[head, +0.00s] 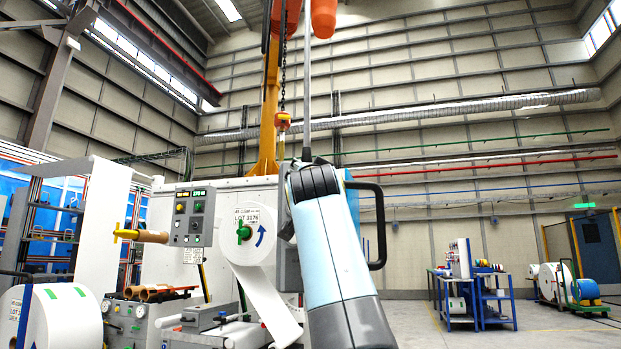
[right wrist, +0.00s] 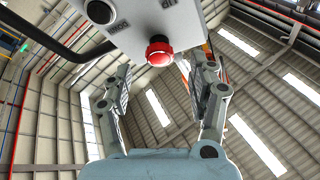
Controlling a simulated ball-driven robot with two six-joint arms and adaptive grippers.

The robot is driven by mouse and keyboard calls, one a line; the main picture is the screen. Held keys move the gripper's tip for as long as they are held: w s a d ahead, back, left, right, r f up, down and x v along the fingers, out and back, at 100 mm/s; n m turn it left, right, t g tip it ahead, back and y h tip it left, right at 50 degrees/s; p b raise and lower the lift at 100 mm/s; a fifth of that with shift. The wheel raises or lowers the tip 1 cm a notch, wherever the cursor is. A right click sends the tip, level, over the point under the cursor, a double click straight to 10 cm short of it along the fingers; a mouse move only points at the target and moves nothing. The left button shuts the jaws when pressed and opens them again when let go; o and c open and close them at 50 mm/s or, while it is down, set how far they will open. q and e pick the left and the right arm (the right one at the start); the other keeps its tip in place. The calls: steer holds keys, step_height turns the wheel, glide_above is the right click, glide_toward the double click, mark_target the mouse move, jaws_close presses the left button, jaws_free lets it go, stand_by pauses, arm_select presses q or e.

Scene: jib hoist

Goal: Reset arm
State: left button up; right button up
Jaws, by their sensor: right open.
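In the right wrist view my right gripper (right wrist: 156,82) is open, with nothing between its two fingers. Ahead of the fingertips is a red mushroom button (right wrist: 159,51) on a light grey control box (right wrist: 135,20). The button lies roughly in line with the gap, and I see no finger touching it. In the head view my light blue and grey right arm rises up the middle and hides most of the box and the gripper. A black handle (head: 379,225) shows right of the arm. My left gripper is in neither view.
A yellow hoist column (head: 269,110) and a chain with a hook block (head: 283,121) stand behind the arm. Left are a button panel (head: 189,215) and a white reel (head: 247,232). Blue workbenches (head: 492,300) stand at the right, with open floor before them.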

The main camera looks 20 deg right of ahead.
steer(key=shift+v, duration=1.1)
steer(key=shift+f, duration=0.1)
